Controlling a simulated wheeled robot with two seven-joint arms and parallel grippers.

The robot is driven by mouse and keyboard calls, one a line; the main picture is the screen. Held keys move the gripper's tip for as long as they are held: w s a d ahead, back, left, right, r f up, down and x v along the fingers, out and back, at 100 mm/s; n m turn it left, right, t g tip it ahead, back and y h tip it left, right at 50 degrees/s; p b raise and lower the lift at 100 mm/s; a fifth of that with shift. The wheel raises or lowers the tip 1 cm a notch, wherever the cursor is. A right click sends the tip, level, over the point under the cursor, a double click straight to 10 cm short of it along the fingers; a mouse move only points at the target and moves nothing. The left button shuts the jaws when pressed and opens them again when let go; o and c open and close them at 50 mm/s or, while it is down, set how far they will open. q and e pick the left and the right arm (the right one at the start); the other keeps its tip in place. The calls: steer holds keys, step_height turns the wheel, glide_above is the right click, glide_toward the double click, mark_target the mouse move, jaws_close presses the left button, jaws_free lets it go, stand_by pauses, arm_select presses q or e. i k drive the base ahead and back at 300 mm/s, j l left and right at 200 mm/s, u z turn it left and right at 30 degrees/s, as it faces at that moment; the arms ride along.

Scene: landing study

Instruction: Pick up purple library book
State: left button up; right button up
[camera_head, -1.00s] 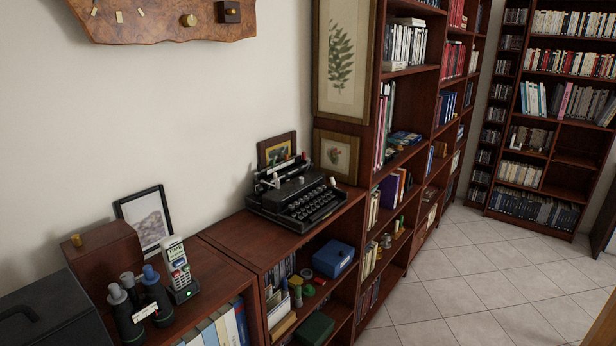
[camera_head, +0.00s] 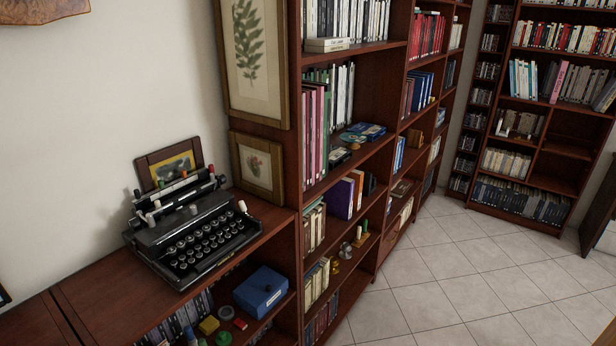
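A purple book (camera_head: 341,198) stands upright on a middle shelf of the tall dark wood bookcase, in the centre of the head view. An orange book (camera_head: 356,186) stands right beside it, and cream-coloured books stand to its left. The shelf board (camera_head: 338,232) under it shows in part. Neither of my grippers is in view.
A black typewriter (camera_head: 195,232) sits on the low cabinet (camera_head: 110,290) at the left. A blue box (camera_head: 260,291) is on the shelf below. The tiled floor (camera_head: 460,270) to the right is clear. Another bookcase (camera_head: 562,145) stands at the back right.

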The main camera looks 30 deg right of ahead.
mark_target(338, 199)
steer(key=i+l+u, duration=0.1)
steer(key=l, duration=0.35)
steer(key=i+l, duration=0.15)
steer(key=l, duration=0.35)
steer(key=i+l+u, duration=0.15)
steer(key=l, duration=0.3)
steer(key=i+l+u, duration=0.1)
steer(key=l, duration=0.4)
steer(key=l+u, duration=0.1)
steer(key=l, duration=0.4)
steer(key=i, duration=0.05)
